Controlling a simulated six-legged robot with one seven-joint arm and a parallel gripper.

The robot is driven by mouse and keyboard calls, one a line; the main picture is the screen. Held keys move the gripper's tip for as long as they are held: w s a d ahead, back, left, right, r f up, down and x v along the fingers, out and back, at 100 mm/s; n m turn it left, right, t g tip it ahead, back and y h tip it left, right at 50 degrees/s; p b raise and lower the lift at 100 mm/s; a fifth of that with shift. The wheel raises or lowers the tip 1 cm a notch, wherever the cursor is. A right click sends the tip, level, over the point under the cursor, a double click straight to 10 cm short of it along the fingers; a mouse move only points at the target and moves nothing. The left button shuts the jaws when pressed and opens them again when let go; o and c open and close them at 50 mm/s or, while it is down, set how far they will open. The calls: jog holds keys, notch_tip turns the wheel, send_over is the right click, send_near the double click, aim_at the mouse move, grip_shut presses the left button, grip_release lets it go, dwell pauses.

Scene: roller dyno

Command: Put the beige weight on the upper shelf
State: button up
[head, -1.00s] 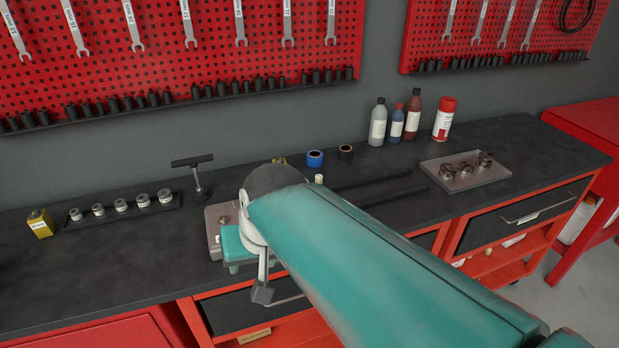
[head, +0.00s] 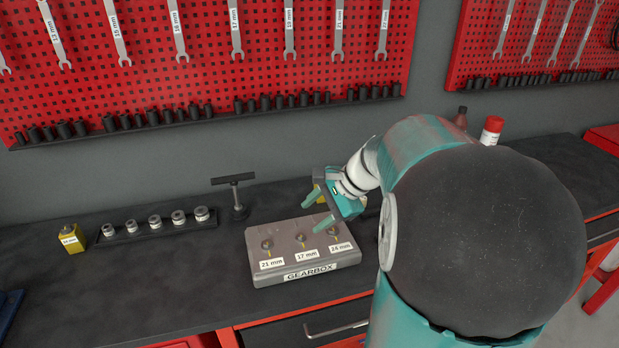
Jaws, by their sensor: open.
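I cannot make out a beige weight in the current head view; my arm hides part of the bench. No shelf that is clearly the upper shelf shows either. My gripper (head: 313,215) is open, with its teal fingers apart and nothing seen between them. It is above the back right of the grey gearbox block (head: 285,237). A yellow object (head: 318,187) shows partly behind the gripper; its shape is mostly hidden.
A yellow labelled block (head: 70,238) and a black rail of grey sockets (head: 155,223) stand at left. A black T-handle tool (head: 236,195) stands behind the gearbox. Red pegboards (head: 215,60) hold wrenches. The dark bench (head: 130,290) is clear at front left.

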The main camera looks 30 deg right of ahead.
jog(key=s+d+f+m+t, duration=0.1)
jog(key=d+m, duration=0.3)
jog(key=d, duration=0.5)
jog(key=s+d+f+m+t, duration=0.1)
jog(key=d+f+m+t, duration=0.2)
jog(key=d, duration=0.6)
jog(key=s+d+f+m+t+h, duration=0.1)
jog(key=s+d+f+m+t, duration=0.1)
jog(key=d+m, duration=0.5)
jog(key=shift+d+f+t, duration=0.3)
jog(key=shift+d+f, duration=0.05)
jog(key=shift+d, duration=0.3)
jog(key=shift+d+f+t, duration=0.3)
jog(key=shift+d, duration=0.35)
jog(key=shift+w+f, duration=0.15)
jog(key=shift+w, duration=0.05)
send_near(365, 199)
jog(key=x, duration=0.4)
jog(key=shift+w+a, duration=0.15)
jog(key=x, duration=0.5)
jog(key=shift+d+f, duration=0.15)
jog(key=shift+d, duration=0.05)
grip_shut()
